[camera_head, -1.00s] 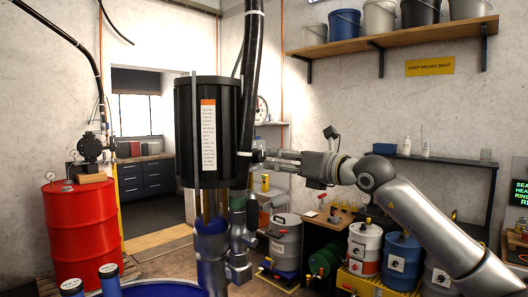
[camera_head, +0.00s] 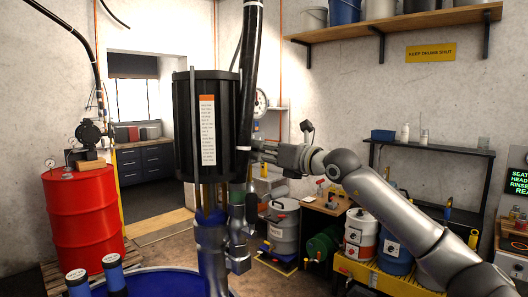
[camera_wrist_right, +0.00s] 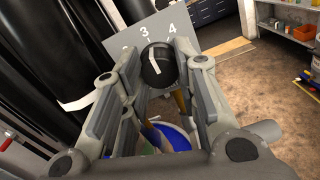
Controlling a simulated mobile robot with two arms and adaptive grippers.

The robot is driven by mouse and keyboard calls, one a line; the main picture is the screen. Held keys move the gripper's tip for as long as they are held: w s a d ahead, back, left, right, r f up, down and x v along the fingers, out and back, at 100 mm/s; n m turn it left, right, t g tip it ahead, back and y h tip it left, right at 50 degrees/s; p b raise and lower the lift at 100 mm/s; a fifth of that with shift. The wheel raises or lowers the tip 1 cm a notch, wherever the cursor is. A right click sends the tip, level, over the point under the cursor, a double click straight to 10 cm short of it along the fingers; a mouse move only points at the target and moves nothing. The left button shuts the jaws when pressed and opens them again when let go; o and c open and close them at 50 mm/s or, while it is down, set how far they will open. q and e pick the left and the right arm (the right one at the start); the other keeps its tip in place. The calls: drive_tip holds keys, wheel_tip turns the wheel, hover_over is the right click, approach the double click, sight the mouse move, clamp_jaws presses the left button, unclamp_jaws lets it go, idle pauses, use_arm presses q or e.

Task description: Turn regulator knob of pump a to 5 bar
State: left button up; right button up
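The pump (camera_head: 208,125) is a black cylinder with a white label, standing over a blue drum (camera_head: 150,283). My right gripper (camera_head: 258,150) reaches in from the right, its fingertips beside the pump's right side. In the right wrist view, the black round regulator knob (camera_wrist_right: 158,68) with a white mark lies between the ends of the two fingers (camera_wrist_right: 158,62). The fingers look spread around it, with a narrow gap at its sides. Behind the knob is a grey scale plate (camera_wrist_right: 128,35) showing 3 and 4; another number is partly covered. My left gripper is not in view.
A black hose (camera_head: 251,70) runs up close to the gripper. A red drum (camera_head: 85,222) stands at left. A grey drum (camera_head: 284,230) and smaller containers stand below my right arm. A wall shelf (camera_head: 400,30) is above it.

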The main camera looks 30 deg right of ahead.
drive_tip(key=c, duration=0.3)
drive_tip(key=shift+b, duration=0.3)
drive_tip(key=m+b, duration=0.5)
drive_tip(key=m, duration=0.1)
drive_tip(key=shift+f, duration=0.15)
drive_tip(key=m+b, duration=0.1)
drive_tip(key=m, duration=0.4)
drive_tip(key=shift+m, duration=0.3)
drive_tip(key=m, duration=0.5)
drive_tip(key=shift+m+g+y+b, duration=0.3)
drive_tip(key=shift+b, duration=0.1)
